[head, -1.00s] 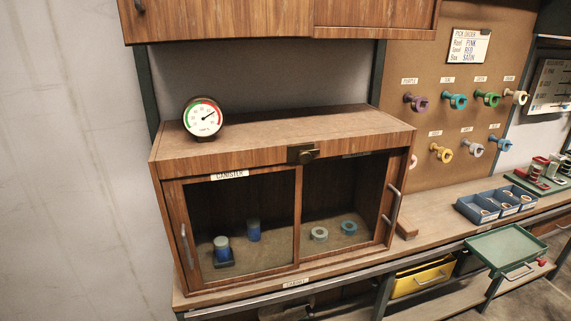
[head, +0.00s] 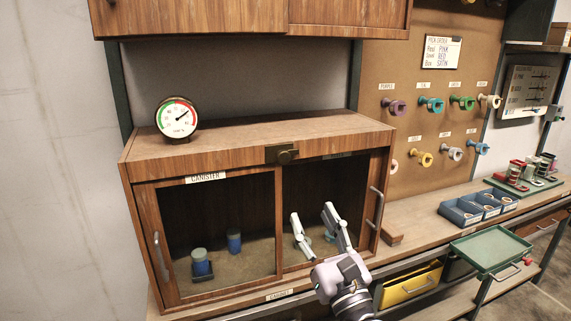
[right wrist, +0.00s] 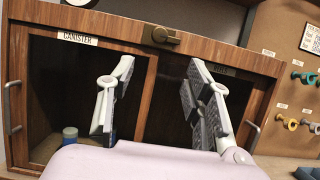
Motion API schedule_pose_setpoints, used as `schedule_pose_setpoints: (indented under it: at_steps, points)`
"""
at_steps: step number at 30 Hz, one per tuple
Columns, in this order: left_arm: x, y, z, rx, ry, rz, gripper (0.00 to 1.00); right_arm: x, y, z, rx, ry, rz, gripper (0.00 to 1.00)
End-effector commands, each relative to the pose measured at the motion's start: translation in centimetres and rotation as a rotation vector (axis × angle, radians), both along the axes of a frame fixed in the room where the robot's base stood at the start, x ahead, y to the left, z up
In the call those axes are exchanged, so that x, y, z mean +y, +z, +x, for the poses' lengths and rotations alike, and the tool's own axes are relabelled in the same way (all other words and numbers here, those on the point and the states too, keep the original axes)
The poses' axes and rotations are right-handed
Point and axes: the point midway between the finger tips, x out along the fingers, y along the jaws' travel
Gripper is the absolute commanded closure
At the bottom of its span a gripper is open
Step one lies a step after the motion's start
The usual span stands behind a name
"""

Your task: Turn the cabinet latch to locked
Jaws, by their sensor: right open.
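The cabinet (head: 225,157) is a wooden box on the workbench with two sliding glass doors. Its latch (head: 282,153) is a dark bronze plate with a knob, set on the top front rail between the doors. In the right wrist view the latch (right wrist: 165,37) is above my fingers, and its short handle seems to lie sideways, toward the right. My right gripper (head: 312,211) is open and empty, in front of the right door and below the latch, not touching it. In the right wrist view its fingers (right wrist: 160,66) are spread wide. My left gripper is not in view.
A round gauge (head: 177,118) stands on the cabinet top. Door handles (head: 375,208) stick out at the sides. Blue bins (head: 461,212) and a green tray (head: 492,249) lie right.

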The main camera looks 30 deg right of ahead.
Motion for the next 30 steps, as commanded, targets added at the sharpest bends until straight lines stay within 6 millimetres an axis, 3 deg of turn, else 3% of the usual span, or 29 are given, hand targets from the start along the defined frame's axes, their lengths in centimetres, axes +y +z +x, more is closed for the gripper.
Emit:
schedule_pose_setpoints:
  at_steps: [8,24,30]
  points:
    - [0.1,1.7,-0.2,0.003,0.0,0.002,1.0,-0.9,2.1,3.5,-0.006,-0.004,0.0,0.53]
    - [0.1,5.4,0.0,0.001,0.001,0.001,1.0,-3.2,6.0,13.1,-0.002,-0.001,0.004,0.53]
    - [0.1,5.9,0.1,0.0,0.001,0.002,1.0,-3.6,6.6,15.0,-0.001,-0.001,0.003,0.53]
